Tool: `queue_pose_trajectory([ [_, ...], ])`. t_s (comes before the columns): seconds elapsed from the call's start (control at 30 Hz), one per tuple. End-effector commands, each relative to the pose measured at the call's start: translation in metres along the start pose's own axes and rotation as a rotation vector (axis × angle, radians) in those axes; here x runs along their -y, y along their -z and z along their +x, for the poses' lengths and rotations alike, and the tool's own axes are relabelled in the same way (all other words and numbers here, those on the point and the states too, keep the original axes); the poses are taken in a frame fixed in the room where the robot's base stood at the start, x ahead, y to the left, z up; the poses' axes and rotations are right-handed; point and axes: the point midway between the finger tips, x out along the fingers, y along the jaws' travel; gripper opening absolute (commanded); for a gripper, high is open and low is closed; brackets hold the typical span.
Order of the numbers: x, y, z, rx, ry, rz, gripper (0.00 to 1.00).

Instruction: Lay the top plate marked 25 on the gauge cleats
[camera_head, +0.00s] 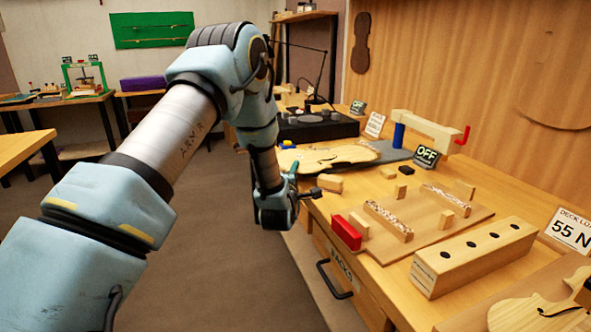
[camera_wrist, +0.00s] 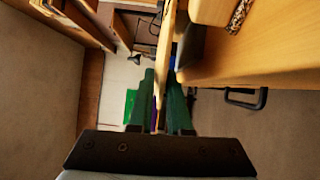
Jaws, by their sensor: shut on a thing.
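A pale violin-shaped top plate (camera_head: 335,155) shows in the head view at the near-left side of the bench; no number is legible on it. My gripper (camera_head: 292,172) is at its near edge, over the bench front. In the wrist view, the green fingers (camera_wrist: 165,105) are shut on a thin wooden plate (camera_wrist: 161,70), seen edge-on. A board (camera_head: 440,235) carries two speckled-topped bars (camera_head: 388,220) and several small wooden blocks. A wooden gauge arm (camera_head: 425,128) on a blue post stands behind, near an OFF display (camera_head: 427,155). I cannot tell which pieces are the gauge cleats.
A red block (camera_head: 346,232) stands at the board's front left. A long block with dark holes (camera_head: 472,257) lies to the right, near another violin-shaped piece (camera_head: 540,310). A black unit (camera_head: 316,128) is at the back left. A drawer handle (camera_head: 333,281) sticks out below the bench edge.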

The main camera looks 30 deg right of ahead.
Motion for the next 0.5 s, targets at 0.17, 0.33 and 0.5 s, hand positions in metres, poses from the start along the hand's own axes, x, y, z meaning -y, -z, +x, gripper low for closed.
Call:
queue_pose_trajectory([
  [0.17, 0.0039, 0.0006, -0.0001, 0.000, -0.001, 0.000, 0.00],
  [0.33, 0.0041, 0.0007, -0.0002, -0.001, 0.000, 0.000, 0.26],
  [0.5, 0.0039, 0.0006, -0.0002, -0.001, 0.000, 0.000, 0.45],
])
